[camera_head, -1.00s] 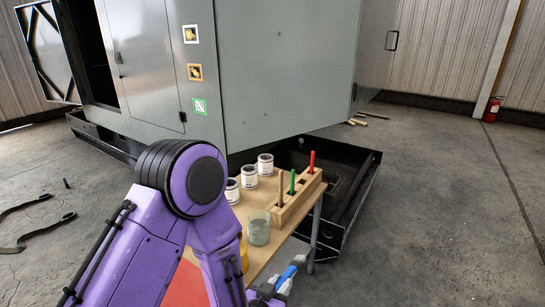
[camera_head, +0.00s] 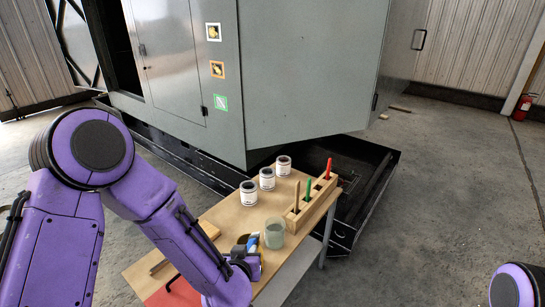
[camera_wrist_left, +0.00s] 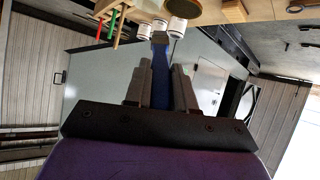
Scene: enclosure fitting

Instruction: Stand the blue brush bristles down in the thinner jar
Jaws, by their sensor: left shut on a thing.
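My left gripper (camera_head: 246,257) is shut on the blue brush (camera_head: 253,242), just left of the thinner jar (camera_head: 274,235). The jar is clear glass with greyish contents and stands on the wooden table in front of the brush rack. In the head view the brush looks short and partly hidden by the gripper; I cannot tell which way its bristles point. In the left wrist view the blue brush (camera_wrist_left: 160,75) runs between the two fingers, away from the camera. The brush is outside the jar. My right gripper is not in view.
A wooden rack (camera_head: 318,203) holds brown, green and red handled brushes right of the jar. Several white tins (camera_head: 249,193) stand behind it. A wooden piece and a red area (camera_head: 175,293) lie at the table's left. A grey cabinet (camera_head: 300,75) stands behind.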

